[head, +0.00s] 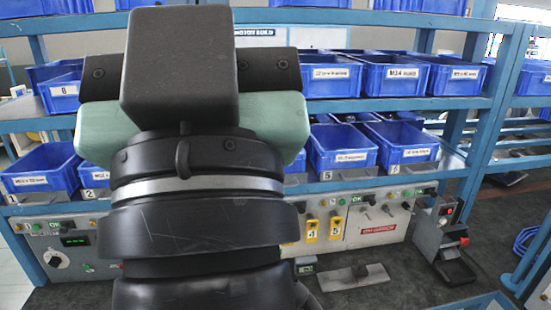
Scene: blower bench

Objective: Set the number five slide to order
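The control panel (375,224) runs along the bench under the lower shelf of blue bins. Near its middle are two yellow slide plates with dark parts. The right one (336,227) seems to carry a 5, and the left one (311,231) has a number too small to read surely. Which way each slide is set, and any order marking, cannot be made out. My gripper (190,115) is seen from behind, left of these plates in the picture and large in the foreground. Its fingertips are hidden, and my arm covers the panel's left-middle part.
Blue bins (335,147) with number tags fill two shelves. A green OK label (357,199) and a red-lettered sign (378,229) are on the panel. A flat metal plate with a knob (343,277) lies on the bench. A device with a red button (446,240) stands right.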

